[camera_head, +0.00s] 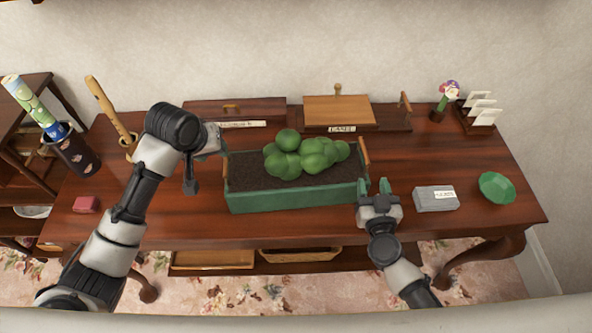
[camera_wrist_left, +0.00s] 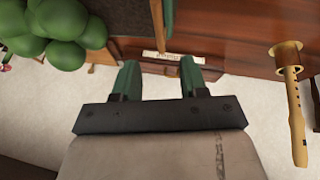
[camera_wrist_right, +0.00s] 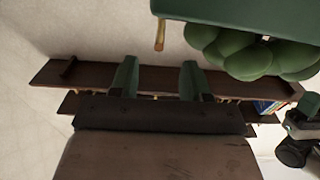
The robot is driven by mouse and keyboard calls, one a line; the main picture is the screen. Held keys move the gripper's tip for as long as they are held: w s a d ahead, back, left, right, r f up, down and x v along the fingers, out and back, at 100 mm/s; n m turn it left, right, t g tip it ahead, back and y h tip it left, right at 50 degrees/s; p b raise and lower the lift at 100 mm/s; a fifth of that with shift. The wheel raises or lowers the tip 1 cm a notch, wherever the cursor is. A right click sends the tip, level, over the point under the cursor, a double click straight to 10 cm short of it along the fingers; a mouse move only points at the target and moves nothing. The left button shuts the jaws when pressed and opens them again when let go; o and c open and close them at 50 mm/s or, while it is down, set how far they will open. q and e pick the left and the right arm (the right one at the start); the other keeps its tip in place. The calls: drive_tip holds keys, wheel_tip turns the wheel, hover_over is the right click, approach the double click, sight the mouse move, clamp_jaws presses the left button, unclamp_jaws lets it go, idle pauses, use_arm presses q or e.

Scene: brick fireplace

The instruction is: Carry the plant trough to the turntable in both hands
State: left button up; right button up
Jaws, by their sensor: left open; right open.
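The plant trough (camera_head: 295,198) is a long green box with dark soil and a rounded green plant (camera_head: 305,157), standing on the wooden table. It has a wooden handle at each end, the left (camera_head: 225,165) and the right (camera_head: 364,151). My left gripper (camera_head: 208,165) is open beside the left end; its fingers (camera_wrist_left: 157,70) show apart in the left wrist view, the handle beyond them. My right gripper (camera_head: 374,188) is open near the right front corner; the right wrist view shows its empty fingers (camera_wrist_right: 158,72) and the handle (camera_wrist_right: 160,34). I cannot identify a turntable with certainty.
Behind the trough are a wooden box (camera_head: 270,108) and a square board (camera_head: 340,110) with a label below. A grey block (camera_head: 436,199) and a green faceted dish (camera_head: 497,187) lie right of my right gripper. A red block (camera_head: 87,204) lies far left.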

sight(369, 164)
use_arm(q)
drive_tip(key=x, duration=0.9)
use_arm(e)
drive_tip(key=w, duration=0.9)
drive_tip(key=shift+a, duration=0.1)
use_arm(q)
clamp_jaws()
use_arm(e)
clamp_jaws()
use_arm(q)
drive_tip(key=shift+w+r, duration=0.2)
drive_tip(key=shift+r, duration=0.1)
use_arm(e)
drive_tip(key=shift+w+r, duration=0.15)
drive_tip(key=shift+r, duration=0.15)
